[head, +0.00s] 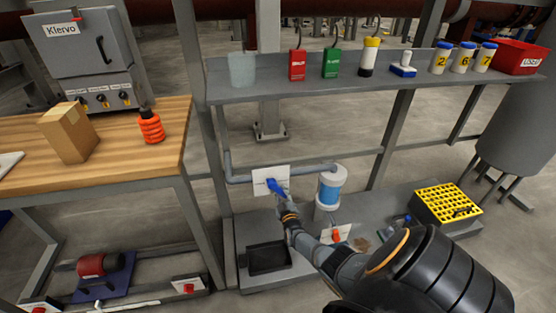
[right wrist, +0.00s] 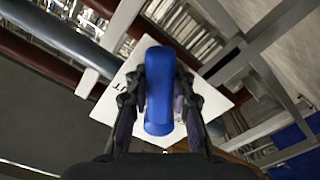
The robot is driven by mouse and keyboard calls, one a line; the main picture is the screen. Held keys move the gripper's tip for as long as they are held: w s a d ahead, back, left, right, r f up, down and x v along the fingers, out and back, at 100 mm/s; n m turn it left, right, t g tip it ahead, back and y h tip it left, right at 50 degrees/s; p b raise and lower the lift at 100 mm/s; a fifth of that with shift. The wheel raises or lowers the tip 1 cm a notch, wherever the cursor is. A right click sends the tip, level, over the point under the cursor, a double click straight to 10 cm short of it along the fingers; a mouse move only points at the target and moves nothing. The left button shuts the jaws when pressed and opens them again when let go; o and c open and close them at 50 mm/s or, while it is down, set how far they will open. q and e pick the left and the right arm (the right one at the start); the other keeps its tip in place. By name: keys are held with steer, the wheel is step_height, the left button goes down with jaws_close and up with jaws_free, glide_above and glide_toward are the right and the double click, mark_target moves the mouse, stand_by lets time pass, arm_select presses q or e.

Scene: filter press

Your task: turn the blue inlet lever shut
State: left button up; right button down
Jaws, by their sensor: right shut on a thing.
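The blue inlet lever (head: 276,187) sits in front of a white label plate (head: 262,175) on the grey pipe, left of the blue-and-white filter housing (head: 329,188). In the right wrist view the lever (right wrist: 159,90) stands lengthwise between the two fingers, with the white plate (right wrist: 218,98) behind it. My right gripper (head: 284,205) reaches the lever from the front right; in the wrist view the gripper (right wrist: 159,95) is shut on it, one finger on each side. The lever's pivot is hidden. My left gripper is not in view.
A red lever (head: 337,236) with a white plate is right of my right gripper. A black tray (head: 268,257) lies below on the grey base. A yellow rack (head: 446,205) stands at right. A shelf (head: 300,88) with bottles runs above.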

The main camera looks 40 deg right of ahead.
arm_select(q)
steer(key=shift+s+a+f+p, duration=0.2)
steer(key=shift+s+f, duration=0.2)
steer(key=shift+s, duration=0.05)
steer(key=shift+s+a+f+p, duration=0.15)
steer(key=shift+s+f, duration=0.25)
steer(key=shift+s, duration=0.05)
arm_select(e)
steer(key=shift+s+d+r+n, duration=0.2)
steer(key=shift+d+r+n, duration=0.1)
steer(key=shift+n, duration=0.5)
steer(key=c, duration=1.1)
jaws_free()
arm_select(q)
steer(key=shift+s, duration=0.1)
arm_select(e)
steer(key=v, duration=1.2)
steer(key=shift+f, duration=0.1)
